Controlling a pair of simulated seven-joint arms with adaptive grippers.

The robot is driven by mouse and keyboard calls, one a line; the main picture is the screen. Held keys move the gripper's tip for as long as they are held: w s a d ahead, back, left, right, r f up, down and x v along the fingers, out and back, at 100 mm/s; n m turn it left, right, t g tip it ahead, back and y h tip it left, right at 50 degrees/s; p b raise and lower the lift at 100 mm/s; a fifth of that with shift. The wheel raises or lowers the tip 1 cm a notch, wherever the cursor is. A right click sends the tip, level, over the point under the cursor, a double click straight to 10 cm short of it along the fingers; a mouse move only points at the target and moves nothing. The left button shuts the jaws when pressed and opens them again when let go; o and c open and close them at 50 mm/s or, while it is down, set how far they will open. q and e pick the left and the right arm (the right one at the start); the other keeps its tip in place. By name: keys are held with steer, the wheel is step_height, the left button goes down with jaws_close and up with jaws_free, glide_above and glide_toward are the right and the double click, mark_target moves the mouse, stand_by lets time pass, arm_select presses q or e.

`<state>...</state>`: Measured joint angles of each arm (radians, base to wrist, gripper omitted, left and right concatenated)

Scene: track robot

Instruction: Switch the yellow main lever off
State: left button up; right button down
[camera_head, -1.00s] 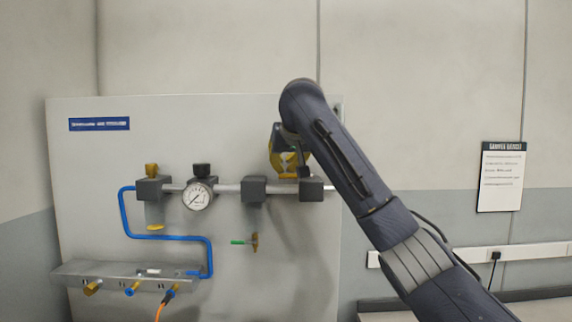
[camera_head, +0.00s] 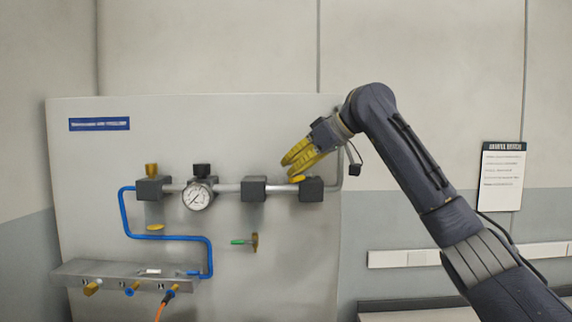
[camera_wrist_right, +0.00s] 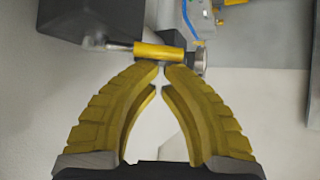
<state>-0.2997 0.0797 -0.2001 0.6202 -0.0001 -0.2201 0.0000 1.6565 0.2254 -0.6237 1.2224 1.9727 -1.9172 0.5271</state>
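The yellow main lever (camera_head: 297,179) shows as a small yellow piece by the right-hand dark block on the pipe; most of it is hard to make out there. In the right wrist view, a yellow bar that looks like the lever (camera_wrist_right: 158,52) lies crosswise just beyond my fingertips. My right gripper (camera_head: 286,168) reaches in from the upper right, its yellow fingers just above the lever. In the wrist view its tips (camera_wrist_right: 163,68) come together close to the bar, with nothing seen between them. Whether they touch the bar I cannot tell. My left gripper is out of view.
A round gauge (camera_head: 197,195) and dark blocks (camera_head: 253,189) sit along the pipe on the grey panel (camera_head: 110,270). A small green-handled valve (camera_head: 240,241) is below. A ledge with fittings (camera_head: 120,272) is at lower left.

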steer(key=shift+s+d+n+g+y, duration=0.25)
steer(key=shift+s+d+n+g, duration=0.2)
steer(key=shift+d+n, duration=0.15)
steer(key=shift+s+d+n+g+y, duration=0.25)
steer(key=shift+s+d+n+g, duration=0.1)
steer(key=shift+d+n+g, duration=0.15)
steer(key=shift+s, duration=0.1)
steer(key=shift+s+a, duration=0.2)
steer(key=shift+s, duration=0.45)
steer(key=v, duration=1)
steer(key=shift+w, duration=0.25)
steer(key=shift+d, duration=0.15)
